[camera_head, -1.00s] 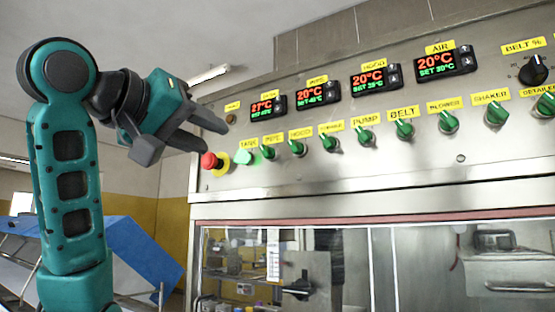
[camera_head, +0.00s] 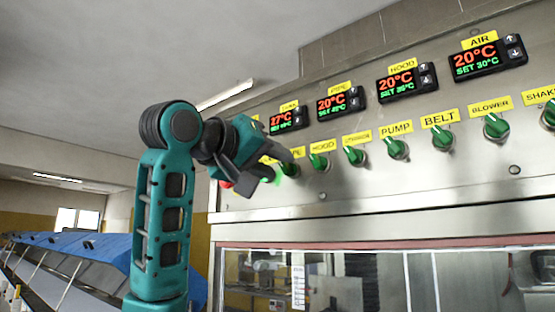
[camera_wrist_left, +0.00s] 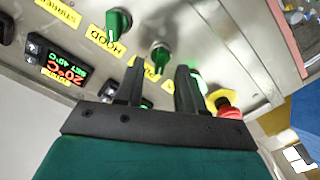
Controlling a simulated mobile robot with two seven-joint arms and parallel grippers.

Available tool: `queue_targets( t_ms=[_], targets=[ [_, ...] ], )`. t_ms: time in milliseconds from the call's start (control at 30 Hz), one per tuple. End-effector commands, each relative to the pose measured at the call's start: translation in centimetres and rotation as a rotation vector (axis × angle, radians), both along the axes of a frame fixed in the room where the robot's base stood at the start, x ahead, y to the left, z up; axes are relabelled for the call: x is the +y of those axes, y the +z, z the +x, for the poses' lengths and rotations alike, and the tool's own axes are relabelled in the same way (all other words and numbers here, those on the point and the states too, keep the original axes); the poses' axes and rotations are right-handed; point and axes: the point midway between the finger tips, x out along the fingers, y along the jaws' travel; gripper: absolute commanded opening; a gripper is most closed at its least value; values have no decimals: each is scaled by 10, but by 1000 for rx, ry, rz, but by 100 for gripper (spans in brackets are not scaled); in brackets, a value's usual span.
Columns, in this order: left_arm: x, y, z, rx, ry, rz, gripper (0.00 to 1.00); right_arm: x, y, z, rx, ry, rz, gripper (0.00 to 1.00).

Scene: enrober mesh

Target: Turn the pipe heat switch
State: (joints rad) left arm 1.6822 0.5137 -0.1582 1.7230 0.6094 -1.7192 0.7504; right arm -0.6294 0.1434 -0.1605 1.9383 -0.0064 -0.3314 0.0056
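The pipe switch is a green rotary knob (camera_head: 291,169), partly behind my left gripper in the head view. Its yellow PIPE label (camera_head: 299,152) is partly covered. In the left wrist view the pipe switch (camera_wrist_left: 160,57) appears between and just beyond the fingertips, its handle roughly upright in that picture. Whether a finger touches the knob cannot be told. My right gripper is not in view.
The hood switch (camera_head: 318,163) sits right of the pipe switch, with several more green switches beyond. The lit green tank button (camera_wrist_left: 197,80) and red emergency stop (camera_wrist_left: 229,108) are close beside the fingers. The pipe display (camera_head: 338,102) reads 20°C.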

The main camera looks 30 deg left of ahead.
Motion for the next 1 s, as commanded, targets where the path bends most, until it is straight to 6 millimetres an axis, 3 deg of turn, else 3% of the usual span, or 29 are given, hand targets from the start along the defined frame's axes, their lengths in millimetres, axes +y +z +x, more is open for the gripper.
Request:
queue_targets(
  t_ms=[200, 467, 867, 1000],
  targets=[
    [-1, 0, 15, -1, 0, 0, 38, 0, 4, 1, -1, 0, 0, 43],
    [-1, 0, 16, -1, 0, 0, 38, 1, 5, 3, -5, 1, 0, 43],
    [-1, 0, 16, -1, 0, 0, 1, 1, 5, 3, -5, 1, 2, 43],
    [-1, 0, 16, -1, 0, 0, 0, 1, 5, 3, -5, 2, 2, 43]
  ],
)
